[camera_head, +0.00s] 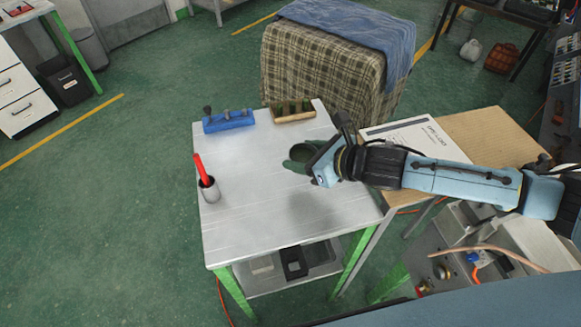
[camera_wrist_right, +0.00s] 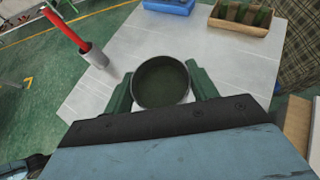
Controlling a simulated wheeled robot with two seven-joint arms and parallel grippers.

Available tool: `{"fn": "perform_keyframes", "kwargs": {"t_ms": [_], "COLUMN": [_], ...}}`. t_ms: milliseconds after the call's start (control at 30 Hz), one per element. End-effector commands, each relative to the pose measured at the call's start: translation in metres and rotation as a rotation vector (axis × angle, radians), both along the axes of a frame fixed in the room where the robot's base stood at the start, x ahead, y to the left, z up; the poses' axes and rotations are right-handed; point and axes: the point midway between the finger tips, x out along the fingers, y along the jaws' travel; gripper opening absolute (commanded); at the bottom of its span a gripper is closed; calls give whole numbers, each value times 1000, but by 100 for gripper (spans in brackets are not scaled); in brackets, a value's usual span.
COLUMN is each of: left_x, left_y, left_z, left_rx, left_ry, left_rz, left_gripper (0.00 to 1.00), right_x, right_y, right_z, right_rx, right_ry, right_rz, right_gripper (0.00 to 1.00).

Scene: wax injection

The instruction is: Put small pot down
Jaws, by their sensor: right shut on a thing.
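The small pot (camera_wrist_right: 162,83) is a round, dark green vessel with a thin rim, seen from above in the right wrist view. My right gripper (camera_wrist_right: 162,90) has a green finger on either side of it and is shut on it. A soft shadow lies on the table below. I cannot tell the exact height of the pot above the tabletop. My left gripper is not in view.
A grey cup (camera_head: 209,192) with a red-handled tool stands at the table's left edge. A blue holder (camera_head: 229,122) and a wooden box (camera_head: 293,112) sit along the back edge. A cardboard-coloured side table (camera_head: 490,135) with a printed sheet adjoins on the right. The table's middle is clear.

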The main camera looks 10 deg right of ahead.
Motion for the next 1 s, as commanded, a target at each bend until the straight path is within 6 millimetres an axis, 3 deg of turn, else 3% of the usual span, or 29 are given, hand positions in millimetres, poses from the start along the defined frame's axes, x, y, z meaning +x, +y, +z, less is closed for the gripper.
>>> {"fn": "perform_keyframes", "kwargs": {"t_ms": [100, 367, 533, 933, 967, 1000], "left_x": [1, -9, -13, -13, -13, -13], "left_y": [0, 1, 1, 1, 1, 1], "left_z": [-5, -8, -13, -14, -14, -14], "left_rx": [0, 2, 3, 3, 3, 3], "left_ry": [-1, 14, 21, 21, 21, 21], "left_rz": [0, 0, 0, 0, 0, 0], "left_gripper": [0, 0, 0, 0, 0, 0], "right_x": [0, 0, 0, 1, 1, 1], "right_y": [0, 0, 0, 0, 0, 0], "right_z": [-25, -45, -70, -76, -76, -75], "right_rx": [1, 1, 1, -1, -1, 0], "right_ry": [2, 1, 2, -2, -1, -1], "right_rz": [-1, -2, -3, -3, -2, -2], "right_gripper": [30, 30, 30, 30, 60, 65]}}
